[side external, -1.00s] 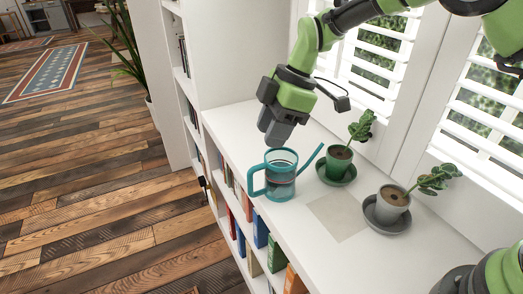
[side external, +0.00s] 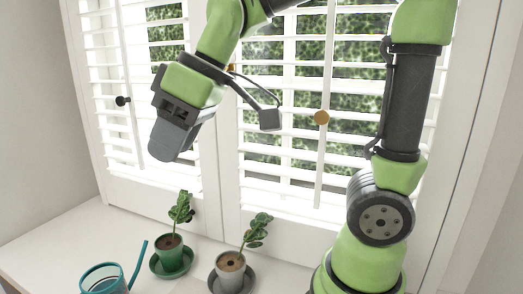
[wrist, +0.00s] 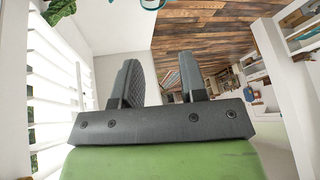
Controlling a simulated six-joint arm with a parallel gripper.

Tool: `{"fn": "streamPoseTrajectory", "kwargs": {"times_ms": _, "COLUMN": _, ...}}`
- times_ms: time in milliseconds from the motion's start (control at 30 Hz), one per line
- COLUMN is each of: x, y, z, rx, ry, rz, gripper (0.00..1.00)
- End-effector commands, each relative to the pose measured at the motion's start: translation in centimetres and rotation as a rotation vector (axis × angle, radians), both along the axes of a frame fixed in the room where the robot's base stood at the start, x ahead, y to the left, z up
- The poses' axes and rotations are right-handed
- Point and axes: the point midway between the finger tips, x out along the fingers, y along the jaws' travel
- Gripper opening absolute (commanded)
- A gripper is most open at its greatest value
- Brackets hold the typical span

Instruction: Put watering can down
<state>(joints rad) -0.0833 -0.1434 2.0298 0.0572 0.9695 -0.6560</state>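The teal watering can (side external: 104,288) stands on the white shelf top at the lower left of the side external view, cut off by the bottom edge. Its spout points up and right towards the green pot. A bit of teal also shows at the top edge of the wrist view. My gripper (side external: 172,140) is well above the shelf, tilted, in front of the shutters and clear of the can. In the wrist view its two fingers (wrist: 162,82) are apart with nothing between them.
A green pot with a plant (side external: 171,256) and a grey pot with a plant (side external: 231,270) stand on saucers right of the can. White shutters (side external: 290,150) rise behind. The shelf top left of the can is bare (side external: 50,245).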

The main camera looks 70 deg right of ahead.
Motion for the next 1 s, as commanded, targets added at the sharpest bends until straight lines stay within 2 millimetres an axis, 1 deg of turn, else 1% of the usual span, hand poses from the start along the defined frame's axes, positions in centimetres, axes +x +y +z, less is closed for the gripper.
{"fn": "streamPoseTrajectory", "kwargs": {"times_ms": 33, "x": -2.2, "y": -0.7, "z": 0.6, "rx": 0.032, "ry": -0.016, "rz": -0.099, "gripper": 0.39}}
{"fn": "streamPoseTrajectory", "kwargs": {"times_ms": 100, "x": -4.7, "y": -1.5, "z": 0.6, "rx": 0.078, "ry": -0.025, "rz": -0.233, "gripper": 0.39}}
{"fn": "streamPoseTrajectory", "kwargs": {"times_ms": 200, "x": -7.6, "y": -2.4, "z": 0.2, "rx": 0.145, "ry": -0.037, "rz": -0.395, "gripper": 0.39}}
{"fn": "streamPoseTrajectory", "kwargs": {"times_ms": 300, "x": -9.6, "y": -2.9, "z": -0.5, "rx": 0.198, "ry": -0.047, "rz": -0.513, "gripper": 0.39}}
{"fn": "streamPoseTrajectory", "kwargs": {"times_ms": 400, "x": -10.7, "y": -3.1, "z": -1.0, "rx": 0.23, "ry": -0.053, "rz": -0.582, "gripper": 0.39}}
{"fn": "streamPoseTrajectory", "kwargs": {"times_ms": 500, "x": -11.1, "y": -3.2, "z": -1.2, "rx": 0.245, "ry": -0.054, "rz": -0.612, "gripper": 0.39}}
{"fn": "streamPoseTrajectory", "kwargs": {"times_ms": 800, "x": -11.1, "y": -3.2, "z": -1.2, "rx": 0.248, "ry": -0.053, "rz": -0.614, "gripper": 0.39}}
{"fn": "streamPoseTrajectory", "kwargs": {"times_ms": 833, "x": -11.1, "y": -3.2, "z": -1.2, "rx": 0.248, "ry": -0.053, "rz": -0.614, "gripper": 0.41}}
{"fn": "streamPoseTrajectory", "kwargs": {"times_ms": 867, "x": -11.1, "y": -3.2, "z": -1.2, "rx": 0.248, "ry": -0.053, "rz": -0.614, "gripper": 0.48}}
{"fn": "streamPoseTrajectory", "kwargs": {"times_ms": 900, "x": -11.1, "y": -3.2, "z": -1.2, "rx": 0.248, "ry": -0.053, "rz": -0.614, "gripper": 0.57}}
{"fn": "streamPoseTrajectory", "kwargs": {"times_ms": 967, "x": -11.1, "y": -3.2, "z": -1.2, "rx": 0.247, "ry": -0.053, "rz": -0.613, "gripper": 0.71}}
{"fn": "streamPoseTrajectory", "kwargs": {"times_ms": 1000, "x": -11.1, "y": -3.2, "z": -1.2, "rx": 0.247, "ry": -0.053, "rz": -0.613, "gripper": 0.8}}
